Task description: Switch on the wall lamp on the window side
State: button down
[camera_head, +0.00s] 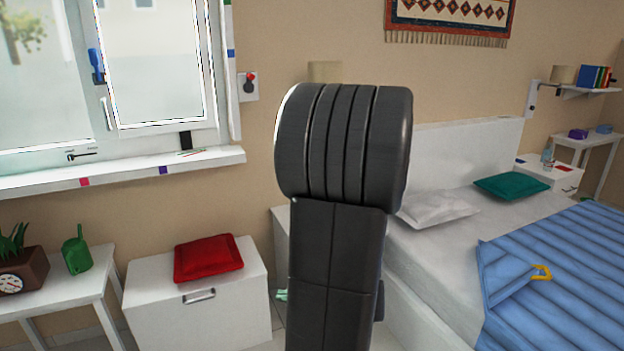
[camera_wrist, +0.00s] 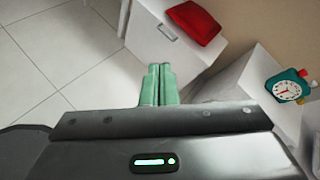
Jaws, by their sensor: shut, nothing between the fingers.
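The wall lamp on the window side shows only as a beige shade (camera_head: 325,71) above my arm in the head view. Its lower part and any switch on it are hidden behind my arm. My gripper (camera_wrist: 158,70) has green fingers lying together, shut and empty, in the wrist view. They point over the floor towards the white chest (camera_wrist: 157,35), well away from the lamp. A bit of green beside my arm (camera_head: 282,295) shows low in the head view. A second beige lamp (camera_head: 563,74) is on the far wall side of the bed.
A red cushion (camera_head: 208,258) lies on the chest. A teal clock (camera_wrist: 287,85) stands on a white cabinet. The bed (camera_head: 440,265) fills the right. Tiled floor (camera_wrist: 60,60) is clear.

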jog(key=w+d+r+m+t+h+p, duration=0.2)
jog(key=w+d+r+m+t, duration=0.2)
jog(key=w, duration=0.3)
jog(key=w+d+r+m+t+h+p, duration=0.1)
jog(key=w+d+r+m+t+p, duration=0.2)
jog(key=w+d+r+m+t, duration=0.1)
jog(key=w+d+r+m, duration=0.1)
jog(key=w+d+m, duration=0.1)
jog(key=w+m, duration=0.1)
jog(key=shift+w+d+m+h, duration=0.3)
jog(key=shift+w+h, duration=0.05)
jog(key=shift+h, duration=0.05)
